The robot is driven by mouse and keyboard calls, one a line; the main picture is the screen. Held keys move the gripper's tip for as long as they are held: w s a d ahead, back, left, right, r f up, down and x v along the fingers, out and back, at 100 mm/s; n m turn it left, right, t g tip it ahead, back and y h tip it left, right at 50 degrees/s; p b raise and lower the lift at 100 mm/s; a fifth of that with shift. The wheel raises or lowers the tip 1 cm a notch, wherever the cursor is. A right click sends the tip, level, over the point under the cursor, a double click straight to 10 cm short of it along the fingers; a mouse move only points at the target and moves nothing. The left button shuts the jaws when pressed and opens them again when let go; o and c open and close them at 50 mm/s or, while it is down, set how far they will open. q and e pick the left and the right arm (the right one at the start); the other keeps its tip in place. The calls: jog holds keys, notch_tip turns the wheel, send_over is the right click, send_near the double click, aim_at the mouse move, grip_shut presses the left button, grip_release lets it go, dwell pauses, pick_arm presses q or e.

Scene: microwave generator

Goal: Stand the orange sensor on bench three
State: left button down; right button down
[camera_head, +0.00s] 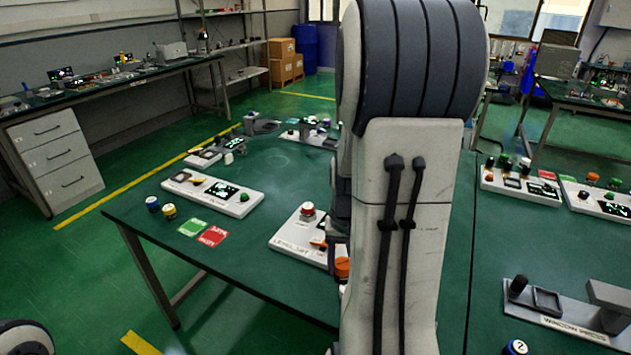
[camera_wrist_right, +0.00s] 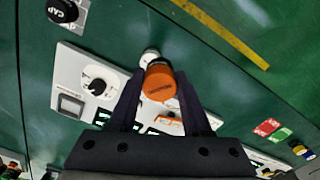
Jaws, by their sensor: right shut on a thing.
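The orange sensor (camera_wrist_right: 160,82) is a short orange cylinder. In the right wrist view it sits between the fingers of my right gripper (camera_wrist_right: 164,88), which is shut on it. A pale round part shows just beyond its far end; I cannot tell whether it belongs to the sensor. In the head view an orange cylinder (camera_head: 342,268) shows at the left edge of my right arm, over the green bench (camera_head: 270,275); the arm hides most of the right gripper. I cannot tell which bench is bench three. My left gripper is not in view.
A white panel (camera_head: 283,241) with a red button lies near the arm. Another white panel (camera_head: 225,198), two caps, a green card (camera_head: 192,227) and a red card (camera_head: 212,237) lie to the left. More panels stand right of the arm.

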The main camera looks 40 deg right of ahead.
jog(key=shift+m, duration=0.6)
jog(key=w+f, duration=0.1)
jog(key=w, duration=0.1)
jog(key=w+a+f, duration=0.1)
jog(key=w+f, duration=0.1)
jog(key=w, duration=0.1)
jog(key=w+f, duration=0.2)
jog(key=w, duration=0.1)
jog(key=shift+a+f, duration=0.2)
jog(key=shift+f, duration=0.05)
notch_tip(320, 180, down, 4)
jog(key=shift+w+f, duration=0.1)
jog(key=shift+w, duration=0.05)
jog(key=shift+f, duration=0.2)
jog(key=shift+c, duration=1.7)
grip_release()
jog(key=shift+r, duration=0.1)
